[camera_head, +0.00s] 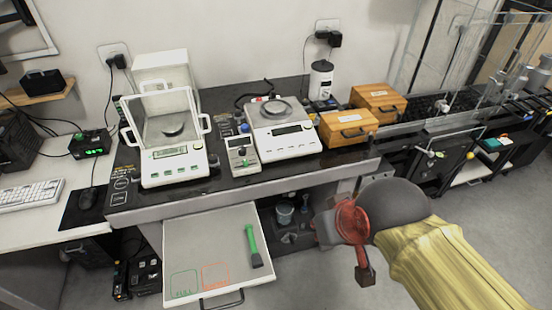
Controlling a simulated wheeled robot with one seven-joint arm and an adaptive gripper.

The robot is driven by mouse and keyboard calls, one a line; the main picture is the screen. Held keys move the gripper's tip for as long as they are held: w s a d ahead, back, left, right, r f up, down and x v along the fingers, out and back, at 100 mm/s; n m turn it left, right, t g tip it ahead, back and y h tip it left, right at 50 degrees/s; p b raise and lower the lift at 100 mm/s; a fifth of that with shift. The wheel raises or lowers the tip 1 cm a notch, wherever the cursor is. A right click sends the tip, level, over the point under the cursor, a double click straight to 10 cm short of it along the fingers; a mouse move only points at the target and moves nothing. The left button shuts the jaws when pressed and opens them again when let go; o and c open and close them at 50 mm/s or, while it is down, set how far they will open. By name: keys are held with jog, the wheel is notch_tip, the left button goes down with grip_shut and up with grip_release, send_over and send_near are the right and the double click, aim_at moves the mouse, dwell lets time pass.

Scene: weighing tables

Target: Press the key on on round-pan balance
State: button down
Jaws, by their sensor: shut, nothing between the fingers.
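The round-pan balance (283,141) stands on the dark bench top, right of centre. It is a white unit with a round grey metal pan (271,111) on top. A dark display and a row of small keys are on its sloped front; the key labels are too small to read. My gripper (366,277) is shut and empty at the lower right. It hangs in front of the bench, below and to the right of the balance, and touches nothing that I can see.
A balance with a glass shield (177,150) stands left of the round-pan balance. A small device (242,157) stands close between them. Wooden boxes (347,127) sit to the right. An open drawer (205,248) sticks out below, holding a green-handled brush (252,245).

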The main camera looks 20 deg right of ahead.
jog(key=w+d+r+n+t+p, duration=0.1)
jog(key=w+d+n+t+p, duration=0.15)
jog(key=w, duration=0.95)
jog(key=w+d+r+n+t+p, duration=0.1)
jog(key=w+n+p, duration=0.25)
jog(key=w, duration=0.95)
jog(key=w+a+f+n+t+y+p, duration=0.1)
jog(key=w+a+f+n+p, duration=0.1)
jog(key=w, duration=0.5)
jog(key=w+a+f+n+t+y+p, duration=0.1)
jog(key=w+a+f+n+t+p, duration=0.1)
jog(key=w, duration=0.5)
jog(key=shift+a+f+n+p, duration=0.15)
jog(key=shift+f+n+p, duration=0.4)
jog(key=shift+f+n, duration=0.3)
jog(key=shift+f, duration=0.2)
jog(key=b, duration=0.5)
send_over(269, 152)
jog(key=s, duration=0.2)
notch_tip(269, 152, down, 7)
jog(key=shift+w+a+f+b, duration=0.3)
jog(key=shift+f+b, duration=0.2)
jog(key=shift+f, duration=0.1)
